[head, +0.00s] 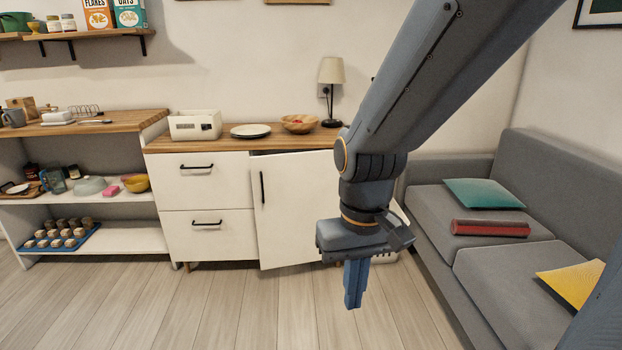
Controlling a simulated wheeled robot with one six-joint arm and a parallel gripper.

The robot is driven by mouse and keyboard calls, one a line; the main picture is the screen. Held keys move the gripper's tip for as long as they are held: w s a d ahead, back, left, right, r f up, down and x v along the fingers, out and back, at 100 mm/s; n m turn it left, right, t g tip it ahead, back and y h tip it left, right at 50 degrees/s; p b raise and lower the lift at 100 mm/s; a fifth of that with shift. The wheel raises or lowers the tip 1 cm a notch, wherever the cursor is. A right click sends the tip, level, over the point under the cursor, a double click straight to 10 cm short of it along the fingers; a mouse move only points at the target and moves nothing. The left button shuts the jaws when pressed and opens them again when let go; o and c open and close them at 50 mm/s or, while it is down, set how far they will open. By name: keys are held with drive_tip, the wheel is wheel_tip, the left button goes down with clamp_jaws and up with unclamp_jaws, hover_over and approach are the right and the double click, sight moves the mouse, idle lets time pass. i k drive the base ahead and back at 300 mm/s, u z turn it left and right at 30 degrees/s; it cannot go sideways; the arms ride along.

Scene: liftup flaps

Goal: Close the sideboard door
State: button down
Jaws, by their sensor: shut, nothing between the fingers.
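The white sideboard (206,232) stands against the wall, with a wooden top and two drawers on its left side. Its door (292,215) is ajar. A dark gap shows along its top edge, and its lower edge sits forward of the drawer fronts. A black vertical handle (262,187) is near the door's left edge. My arm hides the door's right side and the hinge area. My gripper (354,287) is shut and empty, pointing down, in front of the door's lower right in the picture. I see no contact with the door.
A grey sofa (437,197) with cushions stands at the right. An open shelf unit (110,240) is at the left. The wooden floor in front is clear.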

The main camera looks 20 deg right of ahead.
sight(292, 192)
drive_tip(key=z, duration=0.3)
drive_tip(key=k, duration=0.1)
drive_tip(key=u, duration=1.35)
drive_tip(key=i, duration=1.5)
drive_tip(key=z, duration=0.45)
